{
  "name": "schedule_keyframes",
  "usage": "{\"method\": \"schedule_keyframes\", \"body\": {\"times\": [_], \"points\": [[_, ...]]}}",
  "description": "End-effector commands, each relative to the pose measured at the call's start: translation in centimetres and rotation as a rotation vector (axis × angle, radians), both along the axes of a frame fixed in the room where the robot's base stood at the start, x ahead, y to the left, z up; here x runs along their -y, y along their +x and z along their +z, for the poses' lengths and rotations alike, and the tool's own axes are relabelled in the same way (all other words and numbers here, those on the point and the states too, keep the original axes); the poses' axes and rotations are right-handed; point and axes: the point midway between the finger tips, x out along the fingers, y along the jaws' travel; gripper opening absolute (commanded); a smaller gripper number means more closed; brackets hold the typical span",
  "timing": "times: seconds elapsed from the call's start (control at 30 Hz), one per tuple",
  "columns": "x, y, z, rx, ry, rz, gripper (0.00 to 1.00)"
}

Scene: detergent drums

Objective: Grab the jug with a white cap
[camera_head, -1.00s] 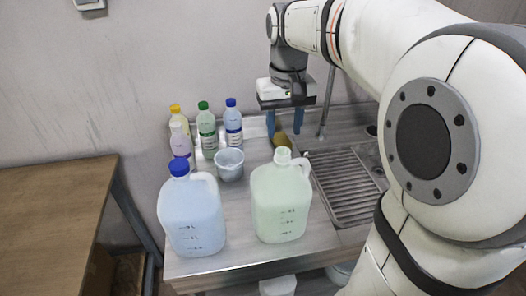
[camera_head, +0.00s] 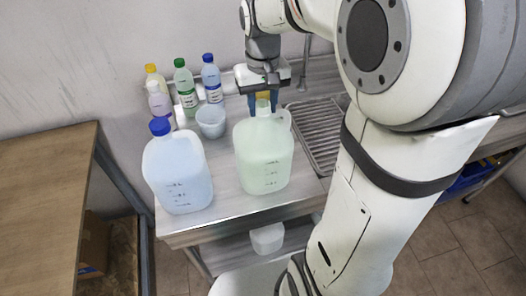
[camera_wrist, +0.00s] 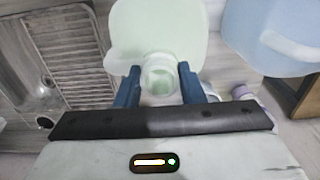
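A translucent pale green jug (camera_head: 264,160) with a whitish cap (camera_head: 263,108) stands upright on the counter (camera_head: 228,192). The jug also shows in the wrist view (camera_wrist: 158,22), its cap (camera_wrist: 160,76) toward me. My gripper (camera_head: 264,106) points down at the jug's top. In the wrist view my gripper (camera_wrist: 159,70) is open, with one blue finger on each side of the cap and neck. Gaps show between the fingers and the cap, so I see no grip. The jug's handle is on its right in the head view.
A blue jug with a blue cap (camera_head: 178,172) stands close left of the green jug. Several small bottles, including a green-capped one (camera_head: 186,88), and a clear cup (camera_head: 211,121) stand behind. A sink drainboard (camera_head: 318,130) lies to the right.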

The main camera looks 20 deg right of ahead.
Motion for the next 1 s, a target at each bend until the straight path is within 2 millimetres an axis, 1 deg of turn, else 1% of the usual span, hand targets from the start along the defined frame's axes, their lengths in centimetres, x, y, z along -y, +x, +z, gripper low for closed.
{"method": "schedule_keyframes", "body": {"times": [0.03,0.07,0.4,0.67,0.77,0.87,1.0], "points": [[0.0,0.0,0.0,0.0,0.0,0.0,0.31],[0.0,0.0,0.0,0.0,0.0,0.0,0.28],[0.0,0.0,0.0,0.0,0.0,-0.001,0.0],[0.1,0.0,0.1,0.001,0.0,-0.001,0.0],[0.1,0.0,0.4,0.002,0.0,-0.002,0.0],[0.1,0.1,1.6,0.005,0.0,-0.002,0.0],[0.1,0.1,4.4,0.007,0.0,-0.002,0.0]]}}
